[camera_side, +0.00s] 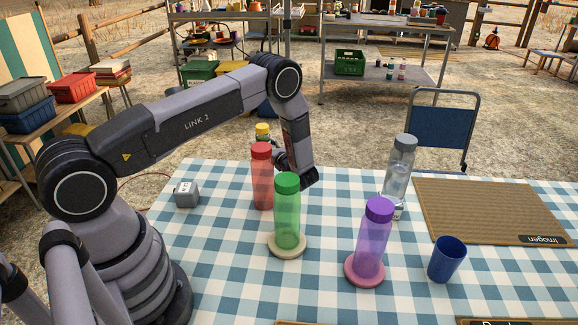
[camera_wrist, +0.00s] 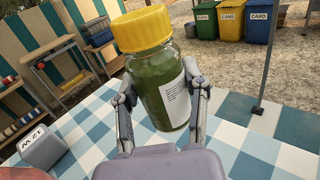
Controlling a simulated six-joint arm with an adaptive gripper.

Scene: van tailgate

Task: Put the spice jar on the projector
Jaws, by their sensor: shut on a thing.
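The spice jar (camera_wrist: 165,85) has a yellow lid, green contents and a white label. My gripper (camera_wrist: 162,92) is shut on its sides in the wrist view. In the side view the jar (camera_side: 262,132) shows mostly as its yellow lid behind the red bottle, with my gripper (camera_side: 281,160) beside it. The red bottle hides its lower part, so its height above the table is hard to tell. I cannot identify the projector for certain; a small whitish object (camera_side: 398,211), partly hidden, is at the foot of the clear bottle.
A blue cup (camera_side: 446,260) is at the right. A grey marked block (camera_side: 187,194) is at the left. A brown mat (camera_side: 490,208) covers the back right.

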